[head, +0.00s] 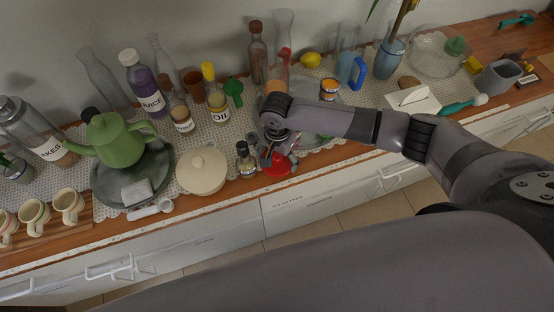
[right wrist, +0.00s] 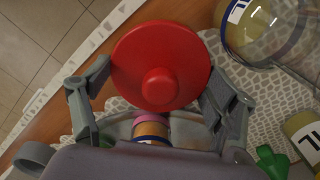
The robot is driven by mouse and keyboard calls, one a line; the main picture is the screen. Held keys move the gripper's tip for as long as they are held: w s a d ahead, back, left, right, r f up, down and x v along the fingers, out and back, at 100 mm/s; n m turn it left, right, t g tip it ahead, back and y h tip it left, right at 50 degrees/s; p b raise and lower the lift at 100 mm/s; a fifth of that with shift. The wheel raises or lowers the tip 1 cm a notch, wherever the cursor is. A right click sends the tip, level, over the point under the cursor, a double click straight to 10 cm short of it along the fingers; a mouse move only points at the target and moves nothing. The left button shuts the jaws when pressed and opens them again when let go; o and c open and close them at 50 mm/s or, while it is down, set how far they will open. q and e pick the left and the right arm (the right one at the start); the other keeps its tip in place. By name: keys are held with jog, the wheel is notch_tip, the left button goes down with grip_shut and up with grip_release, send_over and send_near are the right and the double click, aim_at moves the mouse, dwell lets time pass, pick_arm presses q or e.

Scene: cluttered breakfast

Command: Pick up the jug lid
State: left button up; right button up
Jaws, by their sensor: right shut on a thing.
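The jug lid is a round red disc with a small central knob. In the right wrist view the red lid (right wrist: 165,45) fills the space between the two fingers of my right gripper (right wrist: 157,75), which is shut on its rim from both sides. In the head view the lid (head: 279,165) shows near the counter's front edge, below my right gripper (head: 270,153), and is partly covered by it. I cannot tell whether the lid still touches the counter. My left gripper is not in view.
A small dark-capped bottle (head: 245,158) and a cream lidded pot (head: 202,172) stand close to the left. Behind are an oil bottle (head: 215,90) and a brown bottle (head: 257,52).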

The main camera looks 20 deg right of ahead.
aim_at(277, 154)
jog(key=shift+c, duration=0.9)
jog(key=shift+r, duration=0.15)
jog(key=shift+r, duration=0.25)
notch_tip(277, 154, up, 19)
jog(key=b, duration=0.1)
jog(key=shift+b, duration=0.35)
jog(key=shift+r, duration=0.1)
